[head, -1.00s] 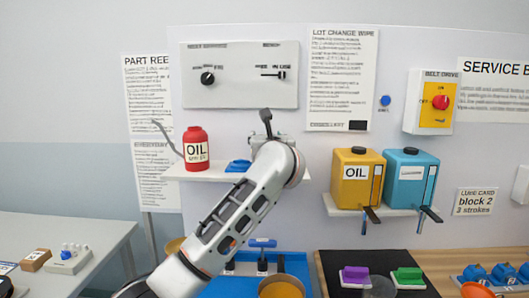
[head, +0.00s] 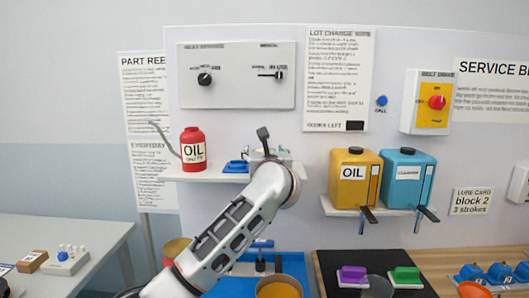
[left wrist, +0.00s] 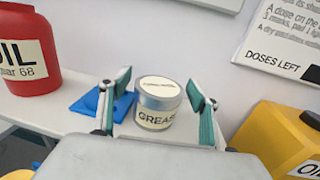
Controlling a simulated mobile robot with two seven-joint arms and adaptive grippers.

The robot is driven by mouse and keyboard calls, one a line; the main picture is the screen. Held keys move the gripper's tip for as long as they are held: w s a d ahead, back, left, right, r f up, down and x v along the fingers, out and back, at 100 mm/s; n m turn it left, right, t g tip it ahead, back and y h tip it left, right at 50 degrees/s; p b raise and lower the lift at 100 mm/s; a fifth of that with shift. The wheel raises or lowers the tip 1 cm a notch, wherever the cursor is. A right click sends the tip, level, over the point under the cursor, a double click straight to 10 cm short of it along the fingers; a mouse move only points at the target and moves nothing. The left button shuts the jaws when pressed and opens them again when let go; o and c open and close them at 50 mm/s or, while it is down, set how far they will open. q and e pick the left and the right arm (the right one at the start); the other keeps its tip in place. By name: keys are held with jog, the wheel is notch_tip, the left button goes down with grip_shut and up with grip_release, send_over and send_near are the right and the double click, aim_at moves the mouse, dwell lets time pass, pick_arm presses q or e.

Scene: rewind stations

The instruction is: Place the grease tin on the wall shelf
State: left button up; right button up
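The grease tin (left wrist: 158,104) is a small silver tin with a cream lid and a GREASE label. In the left wrist view it stands upright, apparently on the white wall shelf (left wrist: 75,121), right of a blue item. My left gripper (left wrist: 159,84) is open, with one finger on each side of the tin and a visible gap to both. In the head view the left gripper (head: 268,150) is at the right part of the wall shelf (head: 222,177), and my wrist hides most of the tin's place. My right gripper is not in view.
A red oil can (head: 194,150) and a blue item (head: 236,166) stand on the same shelf, left of the gripper. Yellow (head: 347,190) and blue (head: 404,192) containers stand on a bracket shelf to the right. A control panel (head: 237,75) is above.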

pick_arm(q)
jog(key=shift+r, duration=0.15)
jog(key=shift+s+d, duration=0.1)
jog(key=shift+s, duration=0.1)
jog(key=s, duration=0.7)
jog(key=shift+d+b, duration=0.3)
jog(key=shift+d, duration=0.05)
